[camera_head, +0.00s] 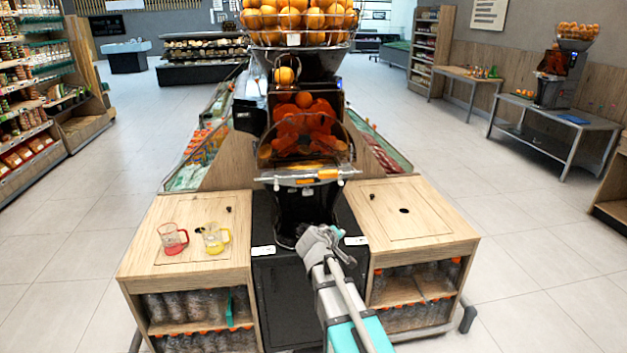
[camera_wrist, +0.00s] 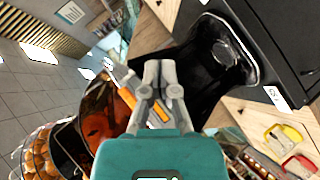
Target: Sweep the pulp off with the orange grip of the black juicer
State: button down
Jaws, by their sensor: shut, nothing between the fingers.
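The black juicer (camera_head: 300,205) stands on a dark cabinet between two wooden counters. Its clear front cover (camera_head: 290,140) shows orange parts behind it. The small orange grip (camera_head: 328,174) is on the bar below the cover, right of its middle. In the wrist view, which is turned, an orange strip (camera_wrist: 127,98) shows left of my fingers. My gripper (camera_head: 312,235) is below the orange grip, in front of the juicer's black lower body. In the wrist view my gripper (camera_wrist: 160,66) is shut and empty, its fingers together. I cannot make out the pulp clearly.
The right counter (camera_head: 445,225) is mostly bare, with a dark hole. A wire basket of oranges (camera_head: 298,22) tops the juicer. Bottles fill the shelves below.

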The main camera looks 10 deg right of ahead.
aim_at(315, 175)
jog(key=w+a+r+n+t+y, duration=0.3)
jog(key=w+a+r+n+t, duration=0.4)
jog(key=w+a, duration=0.4)
jog(key=r+n, duration=0.1)
jog(key=n, duration=0.1)
jog(key=shift+w+r+n, duration=0.15)
jog(key=shift+r+n, duration=0.1)
jog(key=shift+n, duration=0.15)
jog(key=shift+w+d, duration=0.15)
jog(key=x, duration=0.9)
jog(key=shift+w+r, duration=0.1)
jog(key=shift+w, duration=0.1)
jog(key=d, duration=0.2)
jog(key=shift+w+d, duration=0.1)
jog(key=shift+d, duration=0.9)
